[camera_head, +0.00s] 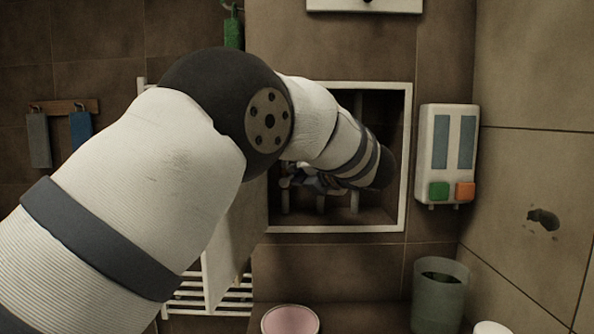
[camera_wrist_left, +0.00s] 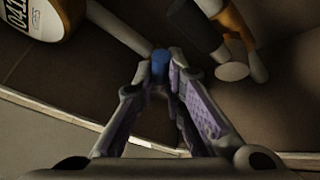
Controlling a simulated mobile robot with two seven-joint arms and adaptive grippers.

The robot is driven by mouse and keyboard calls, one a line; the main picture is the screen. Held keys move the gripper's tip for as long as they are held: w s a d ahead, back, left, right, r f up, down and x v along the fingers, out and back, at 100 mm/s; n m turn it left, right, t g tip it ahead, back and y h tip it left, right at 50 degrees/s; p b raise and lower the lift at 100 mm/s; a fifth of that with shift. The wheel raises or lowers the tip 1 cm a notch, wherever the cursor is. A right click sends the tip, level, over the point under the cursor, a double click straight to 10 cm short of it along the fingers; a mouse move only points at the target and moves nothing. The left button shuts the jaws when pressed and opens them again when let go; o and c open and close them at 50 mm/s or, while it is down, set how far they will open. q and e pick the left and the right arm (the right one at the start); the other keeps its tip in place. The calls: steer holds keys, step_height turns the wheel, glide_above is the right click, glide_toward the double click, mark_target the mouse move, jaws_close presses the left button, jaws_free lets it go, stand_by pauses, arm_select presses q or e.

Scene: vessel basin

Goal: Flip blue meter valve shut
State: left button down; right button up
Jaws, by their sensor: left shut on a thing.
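My left arm reaches into a white-framed wall niche (camera_head: 408,150). In the head view my left gripper (camera_head: 312,180) is small and mostly hidden by my own arm inside the niche. In the left wrist view the purple-padded fingers of my left gripper (camera_wrist_left: 164,80) close in on the small blue valve handle (camera_wrist_left: 159,63), held at the fingertips. A round meter with a number dial (camera_wrist_left: 55,18) shows at the upper left of that view, cut off by the edge. The valve body behind the handle is hard to make out. My right gripper is not in view.
The niche rim (camera_wrist_left: 125,137) runs below the fingers in the wrist view. Pipes with an orange part (camera_wrist_left: 238,30) stand to the right. A dispenser (camera_head: 447,155) hangs right of the niche; a bin (camera_head: 439,295) and pink bowl (camera_head: 290,320) are below.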

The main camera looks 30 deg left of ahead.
arm_select(q)
steer(key=shift+w+d+f+m+t+y, duration=0.1)
steer(key=shift+f+m+t+y, duration=0.2)
steer(key=shift+m+y, duration=0.6)
steer(key=shift+s+d+f+m+t+y, duration=0.1)
steer(key=shift+f+m+t+y, duration=0.2)
steer(key=shift+m, duration=1.05)
steer(key=shift+w+f+m+t+y, duration=0.1)
steer(key=shift+f+m+t+y, duration=0.2)
steer(key=shift+m+y, duration=0.65)
steer(key=shift+f+m, duration=0.1)
steer(key=shift+m, duration=0.3)
steer(key=c, duration=1.7)
jaws_free()
steer(key=shift+a+f+h, duration=0.1)
steer(key=shift+f+h, duration=0.05)
steer(key=shift+h, duration=0.1)
steer(key=v, duration=1.2)
